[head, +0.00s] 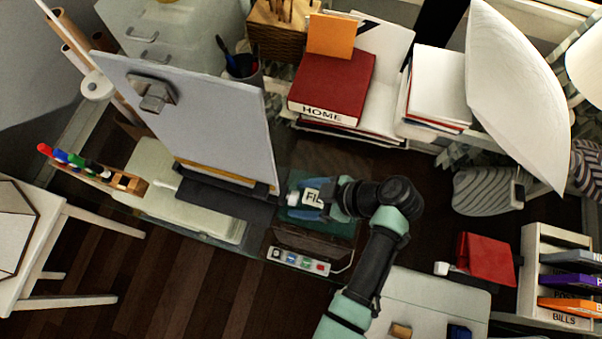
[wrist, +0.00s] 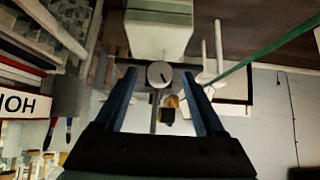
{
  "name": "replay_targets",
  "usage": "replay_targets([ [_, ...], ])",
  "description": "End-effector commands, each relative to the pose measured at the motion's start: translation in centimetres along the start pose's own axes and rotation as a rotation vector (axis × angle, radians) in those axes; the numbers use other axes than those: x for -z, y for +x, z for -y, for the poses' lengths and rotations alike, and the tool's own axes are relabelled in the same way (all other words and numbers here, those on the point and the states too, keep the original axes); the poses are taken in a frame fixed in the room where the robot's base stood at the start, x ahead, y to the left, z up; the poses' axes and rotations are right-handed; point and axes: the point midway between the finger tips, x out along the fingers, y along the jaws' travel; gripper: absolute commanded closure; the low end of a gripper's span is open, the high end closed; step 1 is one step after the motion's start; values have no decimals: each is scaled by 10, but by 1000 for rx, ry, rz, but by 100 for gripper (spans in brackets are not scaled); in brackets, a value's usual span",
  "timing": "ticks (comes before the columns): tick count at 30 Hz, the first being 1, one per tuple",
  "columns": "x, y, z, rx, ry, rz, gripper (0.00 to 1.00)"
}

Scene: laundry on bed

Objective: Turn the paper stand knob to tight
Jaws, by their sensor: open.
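The paper stand (head: 205,120) is a large pale board with a metal clip at its top, tilted on a dark base at the centre left of the head view. Its knob (wrist: 160,74) is a round light-grey disc with a short dark mark, seen face-on in the wrist view. In the head view, a small pale piece at the stand's lower right, likely the knob, is partly hidden by my fingers. My gripper (wrist: 159,72) is open, with one blue finger on each side of the knob and a gap on both sides. It also shows in the head view (head: 302,197).
A power strip (head: 298,261) lies below my gripper. A red HOME book (head: 333,83) lies on a pile behind it. A pen cup (head: 243,72) stands behind the board. A marker rack (head: 95,170) is at left, and a file rack (head: 532,265) at right.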

Motion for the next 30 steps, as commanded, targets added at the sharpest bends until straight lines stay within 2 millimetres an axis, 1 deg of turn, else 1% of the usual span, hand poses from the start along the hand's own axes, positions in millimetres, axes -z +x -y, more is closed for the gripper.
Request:
replay_targets([
  [1,0,4,1,2,0,0,29],
  [4,0,9,1,1,-1,0,29],
  [12,0,10,0,0,0,1,29],
  [14,0,10,0,0,0,1,39],
  [15,0,10,0,0,0,1,46],
  [17,0,10,0,0,0,1,57],
  [18,0,10,0,0,0,1,64],
  [20,0,10,0,0,0,1,75],
  [21,0,10,0,0,0,1,82],
  [24,0,10,0,0,0,1,100],
  [30,0,10,0,3,2,0,100],
])
